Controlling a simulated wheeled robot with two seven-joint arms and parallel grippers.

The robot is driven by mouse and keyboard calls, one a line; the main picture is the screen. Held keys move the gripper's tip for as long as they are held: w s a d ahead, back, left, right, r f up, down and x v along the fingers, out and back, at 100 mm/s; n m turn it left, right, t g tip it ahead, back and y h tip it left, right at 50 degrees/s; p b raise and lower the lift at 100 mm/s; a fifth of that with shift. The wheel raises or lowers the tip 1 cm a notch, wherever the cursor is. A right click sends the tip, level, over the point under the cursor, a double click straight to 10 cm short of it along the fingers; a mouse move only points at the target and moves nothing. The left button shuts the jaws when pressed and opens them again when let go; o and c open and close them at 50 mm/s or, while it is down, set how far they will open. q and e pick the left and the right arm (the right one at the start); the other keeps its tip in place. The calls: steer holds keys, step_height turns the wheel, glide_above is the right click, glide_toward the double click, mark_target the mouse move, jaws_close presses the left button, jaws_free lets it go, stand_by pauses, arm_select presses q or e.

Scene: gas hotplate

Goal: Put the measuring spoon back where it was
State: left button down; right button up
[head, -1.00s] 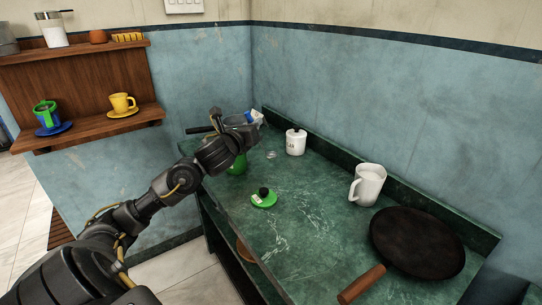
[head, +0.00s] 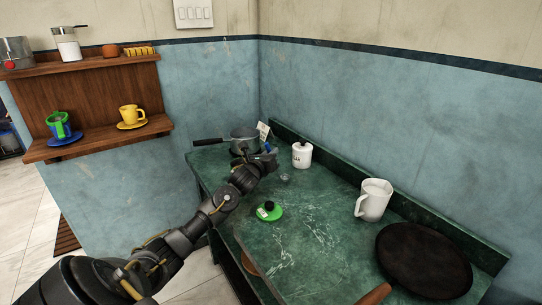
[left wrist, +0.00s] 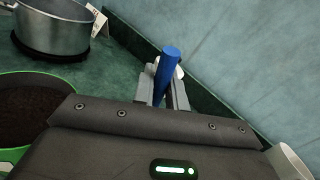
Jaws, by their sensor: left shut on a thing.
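My left gripper (head: 266,157) is shut on a blue handle, the measuring spoon (left wrist: 165,75), above the far part of the green counter (head: 305,230). The spoon's blue also shows in the head view (head: 268,147); its bowl is hidden. In the left wrist view, a green-rimmed canister (left wrist: 62,74) with dark brown contents stands open to the left of the gripper. My arm hides it in the head view. A green lid (head: 274,214) with a black knob lies on the counter. My right gripper is out of view.
A grey pot (head: 243,147) and a small card (head: 263,130) stand at the far end. A white lidded canister (head: 302,157), a white jug (head: 372,203) and a dark pan (head: 425,262) line the wall side. A wooden shelf (head: 100,142) with cups hangs at left.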

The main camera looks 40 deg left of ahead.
arm_select(q)
steer(key=shift+f, duration=0.55)
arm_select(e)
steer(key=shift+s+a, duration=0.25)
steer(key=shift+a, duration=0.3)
arm_select(q)
steer(key=c, duration=1.4)
jaws_free()
steer(key=shift+f, duration=0.1)
steer(key=shift+s, duration=0.1)
steer(key=b+v, duration=0.1)
steer(key=v, duration=1)
steer(key=shift+s, duration=0.4)
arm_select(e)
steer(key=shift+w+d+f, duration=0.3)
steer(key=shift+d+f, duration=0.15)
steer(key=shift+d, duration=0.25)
arm_select(q)
steer(key=shift+d, duration=0.1)
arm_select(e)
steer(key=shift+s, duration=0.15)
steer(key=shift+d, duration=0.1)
